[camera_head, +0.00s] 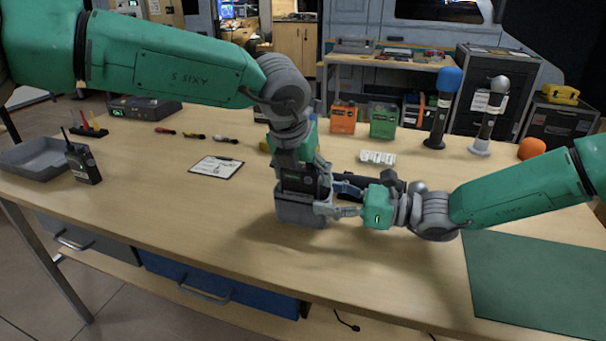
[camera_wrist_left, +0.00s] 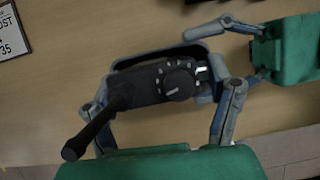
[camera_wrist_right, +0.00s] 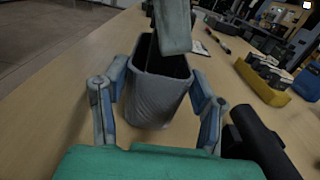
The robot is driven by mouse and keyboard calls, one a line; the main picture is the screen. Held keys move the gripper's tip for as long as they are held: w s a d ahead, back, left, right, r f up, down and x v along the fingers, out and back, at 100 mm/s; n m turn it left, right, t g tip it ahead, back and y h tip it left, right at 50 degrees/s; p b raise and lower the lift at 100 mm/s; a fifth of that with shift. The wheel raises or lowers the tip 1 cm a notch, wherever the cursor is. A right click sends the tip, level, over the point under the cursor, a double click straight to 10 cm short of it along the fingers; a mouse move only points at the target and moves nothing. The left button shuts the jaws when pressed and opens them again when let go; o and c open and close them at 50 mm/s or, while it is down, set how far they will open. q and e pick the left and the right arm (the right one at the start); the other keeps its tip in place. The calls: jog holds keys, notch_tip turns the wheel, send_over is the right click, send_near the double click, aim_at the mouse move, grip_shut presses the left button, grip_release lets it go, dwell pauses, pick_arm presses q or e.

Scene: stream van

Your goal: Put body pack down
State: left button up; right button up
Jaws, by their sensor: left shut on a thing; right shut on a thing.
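The black body pack, with a round knob and a stubby antenna, shows in the left wrist view (camera_wrist_left: 148,86) between my left fingers. My left gripper (camera_head: 304,180) points down and is shut on it. A grey open-topped pouch (camera_head: 296,212) is below, its rim also showing around the pack in the left wrist view. My right gripper (camera_head: 340,198) comes from the right and is shut on the pouch, which shows in the right wrist view (camera_wrist_right: 155,95) between both fingers. The pack is at the pouch's mouth; how deep it sits I cannot tell.
A black cylinder (camera_wrist_right: 262,145) lies close beside my right gripper. A clipboard (camera_head: 217,166), a walkie-talkie (camera_head: 83,163) and a grey tray (camera_head: 38,158) are on the left. Upright microphones (camera_head: 441,108) stand at the back right. A green mat (camera_head: 540,285) lies front right. The front middle is clear.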

pick_arm(q)
jog(key=shift+f, duration=0.1)
jog(key=shift+f, duration=0.5)
jog(key=o, duration=1.3)
jog(key=v, duration=1.3)
jog(key=shift+w+r, duration=0.1)
